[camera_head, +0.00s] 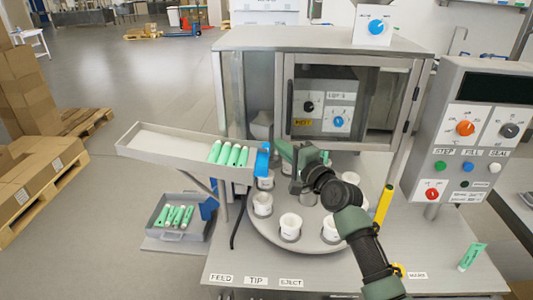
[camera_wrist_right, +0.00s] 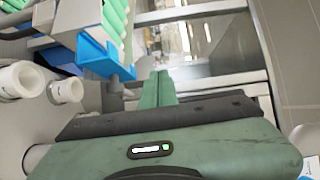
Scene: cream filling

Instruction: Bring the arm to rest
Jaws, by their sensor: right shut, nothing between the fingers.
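My right arm (camera_head: 365,250) reaches in from the lower right over the round turntable (camera_head: 265,235) of the filling machine. My right gripper (camera_head: 287,152) is above the turntable's back left part, close to the blue end piece (camera_head: 263,160) of the feed chute. In the right wrist view its green fingers (camera_wrist_right: 158,88) are together with nothing held. The blue end piece (camera_wrist_right: 103,57) shows there just left of the fingers. White cups (camera_head: 262,204) stand around the turntable; part of it is hidden behind my arm. My left gripper is not in view.
Several green tubes (camera_head: 228,154) lie in the sloping chute (camera_head: 165,141), more in a grey bin (camera_head: 162,222) below. The machine's glass door (camera_head: 350,99) is behind the gripper. A control panel (camera_head: 470,130) stands right. One tube (camera_head: 472,256) is at the table's right front.

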